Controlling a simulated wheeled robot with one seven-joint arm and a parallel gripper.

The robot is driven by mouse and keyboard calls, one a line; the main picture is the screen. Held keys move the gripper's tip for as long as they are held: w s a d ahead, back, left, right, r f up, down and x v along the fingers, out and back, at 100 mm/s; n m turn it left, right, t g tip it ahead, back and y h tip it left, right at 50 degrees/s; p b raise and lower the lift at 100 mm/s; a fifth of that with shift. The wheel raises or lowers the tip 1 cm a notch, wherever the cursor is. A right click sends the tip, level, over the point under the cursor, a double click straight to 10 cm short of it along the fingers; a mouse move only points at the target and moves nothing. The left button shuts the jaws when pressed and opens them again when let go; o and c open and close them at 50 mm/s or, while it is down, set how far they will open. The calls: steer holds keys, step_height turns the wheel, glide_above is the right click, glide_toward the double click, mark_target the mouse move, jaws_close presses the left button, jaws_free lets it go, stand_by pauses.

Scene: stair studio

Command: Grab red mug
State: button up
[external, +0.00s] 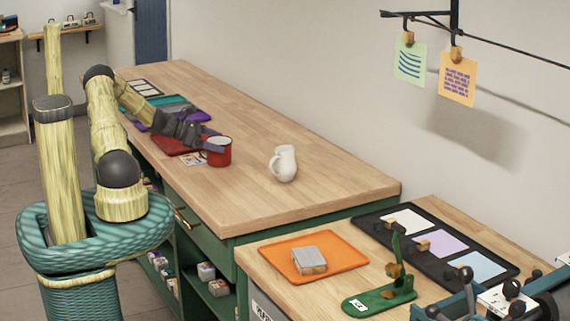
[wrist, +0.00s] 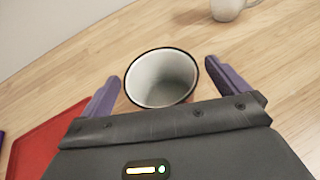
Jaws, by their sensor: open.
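The red mug (external: 219,153) stands upright on the wooden bench, at the right edge of a red tray in the external view. In the wrist view the mug (wrist: 161,78) shows from above, with a white inside and a dark rim; it looks empty. My gripper (external: 214,146) is at the mug, coming from the left. In the wrist view my gripper (wrist: 160,82) is open, with one purple finger on each side of the mug and gaps between fingers and rim. The mug's lower body is partly hidden by my gripper.
A white jug (external: 284,164) stands to the right of the mug; it also shows in the wrist view (wrist: 228,8). The red tray (wrist: 45,142) lies left of the mug. A card (external: 193,159) lies near it. The bench (external: 300,205) is clear at front right.

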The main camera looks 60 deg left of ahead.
stand_by(0.5)
steer(key=c, duration=1.1)
steer(key=shift+r, duration=0.25)
step_height(320, 180, up, 10)
steer(key=shift+f, duration=0.2)
stand_by(0.9)
